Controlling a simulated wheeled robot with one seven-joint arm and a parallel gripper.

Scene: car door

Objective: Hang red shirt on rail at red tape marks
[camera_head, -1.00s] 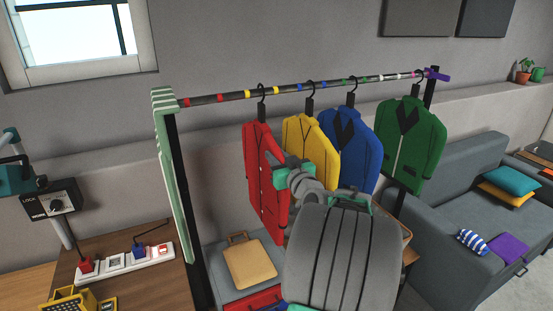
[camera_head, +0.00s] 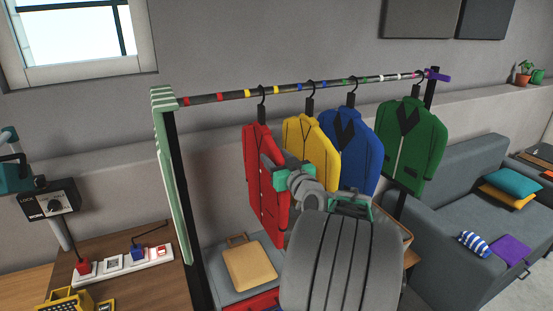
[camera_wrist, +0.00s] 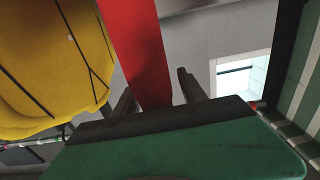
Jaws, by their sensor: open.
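The red shirt (camera_head: 264,180) hangs by its hook from the rail (camera_head: 320,84), at the left end of the row of clothes. Its hook sits between two yellow tape marks. The red tape marks (camera_head: 202,99) are on the rail further left, near the pale green end post. My gripper (camera_head: 267,163) is at the shirt's right side, with one finger visible in front of it. In the wrist view my gripper (camera_wrist: 158,90) is open, its dark fingers on either side of the red shirt (camera_wrist: 143,45), seen nearly edge-on. Contact with the shirt cannot be told.
Yellow (camera_head: 309,140), blue (camera_head: 348,150) and green (camera_head: 411,145) jackets hang to the right. The yellow one is close to my gripper. The rail left of the red shirt is bare up to the green post (camera_head: 172,170). A tan board (camera_head: 249,264) lies below.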

